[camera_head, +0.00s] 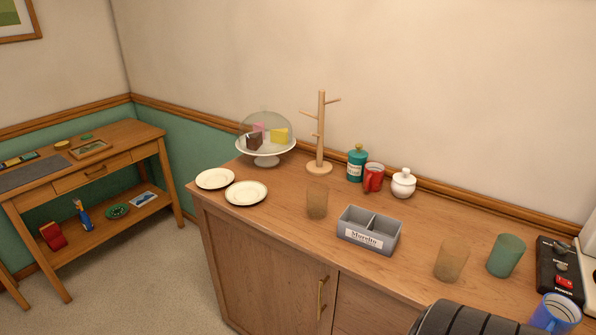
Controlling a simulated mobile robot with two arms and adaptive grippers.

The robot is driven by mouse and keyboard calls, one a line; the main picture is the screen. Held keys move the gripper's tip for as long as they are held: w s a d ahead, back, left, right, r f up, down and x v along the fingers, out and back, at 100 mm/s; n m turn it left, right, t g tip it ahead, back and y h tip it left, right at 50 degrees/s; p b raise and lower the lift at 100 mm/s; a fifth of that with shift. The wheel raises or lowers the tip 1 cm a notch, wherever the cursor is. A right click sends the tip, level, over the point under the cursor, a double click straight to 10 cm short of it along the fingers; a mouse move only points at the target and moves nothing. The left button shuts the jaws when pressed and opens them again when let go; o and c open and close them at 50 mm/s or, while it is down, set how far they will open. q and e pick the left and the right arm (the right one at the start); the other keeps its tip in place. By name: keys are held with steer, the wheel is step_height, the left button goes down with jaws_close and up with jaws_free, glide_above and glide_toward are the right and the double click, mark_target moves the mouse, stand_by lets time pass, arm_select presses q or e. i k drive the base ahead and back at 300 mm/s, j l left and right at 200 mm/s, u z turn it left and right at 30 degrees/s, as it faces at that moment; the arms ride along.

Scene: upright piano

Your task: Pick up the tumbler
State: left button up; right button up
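A translucent amber tumbler (317,200) is left of the grey divided box. A second translucent amber tumbler (451,261) is right of that box. A green tumbler (506,256) stands just right of the second amber one. The picture does not tell which of them is the task's tumbler. Neither of my grippers is in view.

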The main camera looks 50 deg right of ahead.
mark_target(318, 202)
steer(key=i+j+z, duration=0.15)
steer(key=i+z, duration=0.3)
steer(key=i+j+z, duration=0.25)
steer(key=z, duration=0.2)
steer(key=i+j+z, duration=0.65)
steer(key=j+z, duration=0.2)
steer(key=i+j+z, duration=0.15)
steer(key=j+z, duration=0.3)
